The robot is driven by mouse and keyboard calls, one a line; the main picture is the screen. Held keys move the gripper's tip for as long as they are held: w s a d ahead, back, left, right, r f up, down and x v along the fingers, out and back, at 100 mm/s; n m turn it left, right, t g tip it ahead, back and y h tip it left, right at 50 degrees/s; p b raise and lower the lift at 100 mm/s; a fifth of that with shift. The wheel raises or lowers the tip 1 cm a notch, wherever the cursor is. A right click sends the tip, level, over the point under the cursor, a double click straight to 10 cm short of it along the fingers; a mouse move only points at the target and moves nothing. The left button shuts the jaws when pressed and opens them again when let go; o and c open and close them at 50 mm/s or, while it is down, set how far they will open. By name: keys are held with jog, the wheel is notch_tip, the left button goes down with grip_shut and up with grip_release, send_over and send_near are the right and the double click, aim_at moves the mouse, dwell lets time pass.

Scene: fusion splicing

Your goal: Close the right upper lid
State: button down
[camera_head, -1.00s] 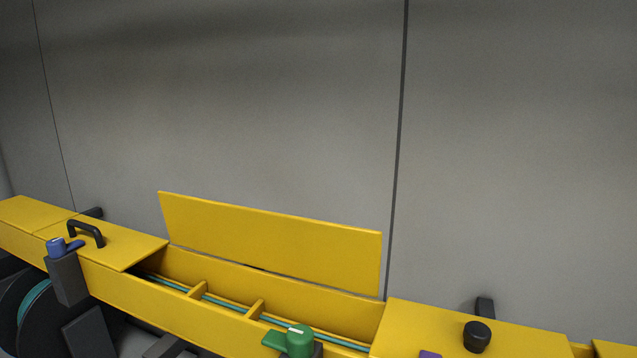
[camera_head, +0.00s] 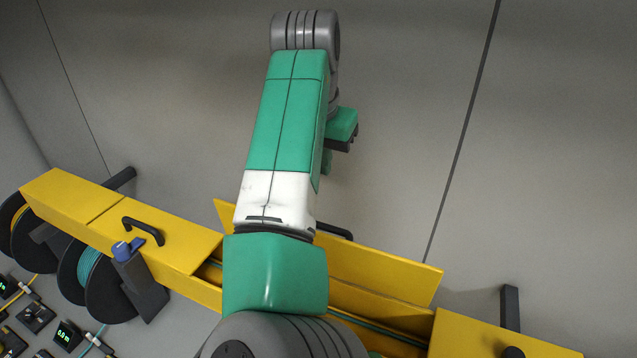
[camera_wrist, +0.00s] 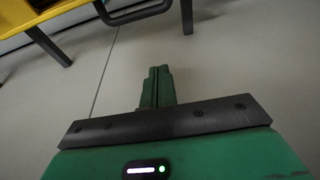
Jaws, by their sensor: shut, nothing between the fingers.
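An open yellow lid (camera_head: 385,268) stands tilted up at the back edge of the yellow trough in the head view, its middle hidden behind my arm. A black handle (camera_head: 334,230) shows at its back side. My gripper (camera_head: 327,162) is above and behind the lid, near the grey wall and apart from the lid. In the wrist view my gripper's green fingers (camera_wrist: 157,75) are together with nothing between them. A yellow panel edge (camera_wrist: 55,18) with a black handle (camera_wrist: 137,12) shows at the wrist view's upper left; I cannot tell for certain which panel it is.
A closed yellow lid with a black handle (camera_head: 143,231) lies to the left, beside a blue knob (camera_head: 122,250). A flat yellow cover (camera_head: 490,338) lies to the right. The grey wall (camera_head: 420,90) stands close behind. Cable reels (camera_head: 95,285) are at lower left.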

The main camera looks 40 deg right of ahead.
notch_tip(320, 180, down, 10)
jog(key=a+p, duration=0.1)
jog(key=p, duration=0.1)
jog(key=shift+s+a+r+p, duration=0.25)
jog(key=shift+s+a+p, duration=0.05)
jog(key=shift+s+p, duration=0.1)
dwell(0.4)
